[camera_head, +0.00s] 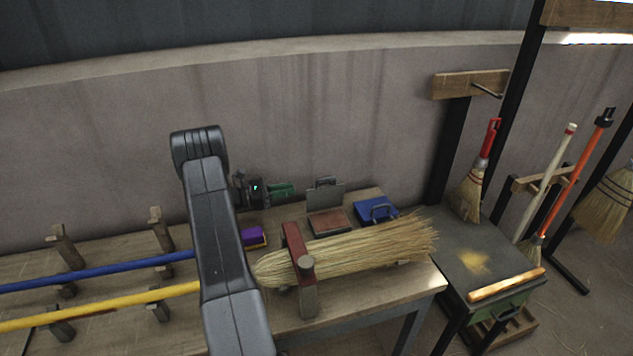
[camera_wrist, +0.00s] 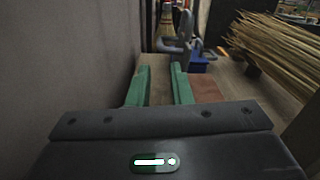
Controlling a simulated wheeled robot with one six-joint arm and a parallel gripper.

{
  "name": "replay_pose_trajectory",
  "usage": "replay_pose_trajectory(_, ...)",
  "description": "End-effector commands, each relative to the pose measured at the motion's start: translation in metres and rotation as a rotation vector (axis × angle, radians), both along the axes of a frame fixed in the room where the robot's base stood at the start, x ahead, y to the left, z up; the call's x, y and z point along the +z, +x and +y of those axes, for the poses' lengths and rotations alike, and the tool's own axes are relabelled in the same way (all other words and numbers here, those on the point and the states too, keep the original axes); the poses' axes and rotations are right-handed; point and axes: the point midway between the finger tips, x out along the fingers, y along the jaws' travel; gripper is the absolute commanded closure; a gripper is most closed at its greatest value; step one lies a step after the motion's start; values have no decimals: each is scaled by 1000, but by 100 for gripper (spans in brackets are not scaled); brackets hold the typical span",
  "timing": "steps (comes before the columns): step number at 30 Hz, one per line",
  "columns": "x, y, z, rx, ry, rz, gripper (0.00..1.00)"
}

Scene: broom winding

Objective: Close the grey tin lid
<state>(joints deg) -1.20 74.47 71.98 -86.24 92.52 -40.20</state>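The grey tin (camera_head: 330,222) sits on the bench near the wall, with brown contents showing. Its grey lid (camera_head: 326,196) stands upright at the tin's back edge, handle on top. My gripper (camera_head: 292,189) is left of the lid, its green fingers pointing right toward it. In the wrist view my gripper (camera_wrist: 160,70) has its two green fingers apart with nothing visible between them. The grey handle (camera_wrist: 178,40) shows just beyond the fingertips, and the brown contents (camera_wrist: 207,88) lie right of the fingers. I cannot tell whether the fingers touch the lid.
A blue tin (camera_head: 376,210) with a handle is right of the grey tin. A purple item (camera_head: 252,236) lies to the left. A large straw broom head (camera_head: 350,252) in a red clamp (camera_head: 297,252) lies in front. The wall (camera_head: 300,120) is close behind.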

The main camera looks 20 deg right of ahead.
Motion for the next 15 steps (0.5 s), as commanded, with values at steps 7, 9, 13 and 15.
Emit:
replay_pose_trajectory(7, 3, -4, -56, -4, 1, 0, 81)
replay_pose_trajectory(9, 3, -5, -69, -3, 0, -1, 81)
replay_pose_trajectory(13, 2, -6, -88, -1, 1, -1, 81)
replay_pose_trajectory(15, 2, -6, -94, -1, 0, -1, 81)
